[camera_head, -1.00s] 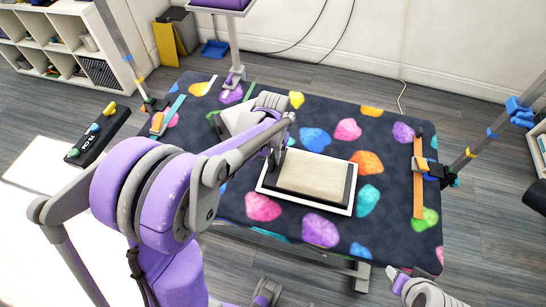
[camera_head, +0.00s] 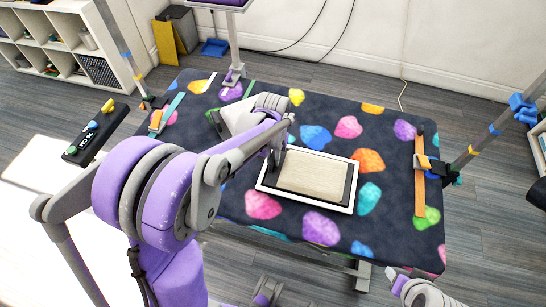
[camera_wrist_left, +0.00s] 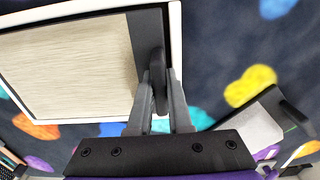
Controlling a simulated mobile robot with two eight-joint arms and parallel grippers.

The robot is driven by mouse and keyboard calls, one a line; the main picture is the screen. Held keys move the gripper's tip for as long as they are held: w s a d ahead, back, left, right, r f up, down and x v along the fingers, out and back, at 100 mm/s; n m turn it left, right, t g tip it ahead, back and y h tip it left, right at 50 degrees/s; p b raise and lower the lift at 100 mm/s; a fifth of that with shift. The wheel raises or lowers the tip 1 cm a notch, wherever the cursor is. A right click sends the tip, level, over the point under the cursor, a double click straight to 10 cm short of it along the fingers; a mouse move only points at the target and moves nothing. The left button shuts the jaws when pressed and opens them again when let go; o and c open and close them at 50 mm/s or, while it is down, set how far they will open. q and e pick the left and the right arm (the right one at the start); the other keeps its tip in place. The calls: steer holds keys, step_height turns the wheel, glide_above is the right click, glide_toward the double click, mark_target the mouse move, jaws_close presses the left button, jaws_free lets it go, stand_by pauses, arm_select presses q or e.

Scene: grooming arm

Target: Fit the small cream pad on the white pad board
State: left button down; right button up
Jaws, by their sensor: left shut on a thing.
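The small cream pad (camera_head: 315,174) has a dark border and lies over the white pad board (camera_head: 354,187), whose white rim shows around it. In the left wrist view the cream pad (camera_wrist_left: 70,65) fills the upper left, with the white board's rim (camera_wrist_left: 177,40) beside it. My left gripper (camera_head: 274,160) is at the pad's left side. Its fingers (camera_wrist_left: 160,88) are shut on a dark upright piece at the pad's edge. Whether the pad rests fully on the board cannot be told. A grey part of my right arm shows at the lower right, its fingers unclear.
The board lies on a dark table (camera_head: 385,225) with coloured blotches. An orange strip (camera_head: 419,185) and a clamped post stand at the right. A grey-white wedge-like thing (camera_wrist_left: 255,125) is near my gripper. The table's front right is clear.

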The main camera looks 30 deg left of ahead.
stand_by(0.4)
arm_select(q)
steer(key=c, duration=0.8)
jaws_free()
steer(key=shift+o, duration=0.2)
steer(key=shift+r, duration=0.1)
step_height(320, 180, up, 11)
steer(key=shift+f+p, duration=0.2)
steer(key=shift+p, duration=0.35)
steer(key=shift+s, duration=0.1)
steer(key=s+d+m+t+p, duration=0.1)
steer(key=s+d+t+p, duration=0.1)
steer(key=s+d, duration=0.2)
steer(key=s+d+m+t+p, duration=0.1)
steer(key=s+d+t, duration=0.2)
steer(key=s, duration=0.8)
steer(key=shift+d+r+m+p, duration=0.3)
steer(key=shift+d+r+p, duration=0.05)
steer(key=shift+r+p, duration=0.1)
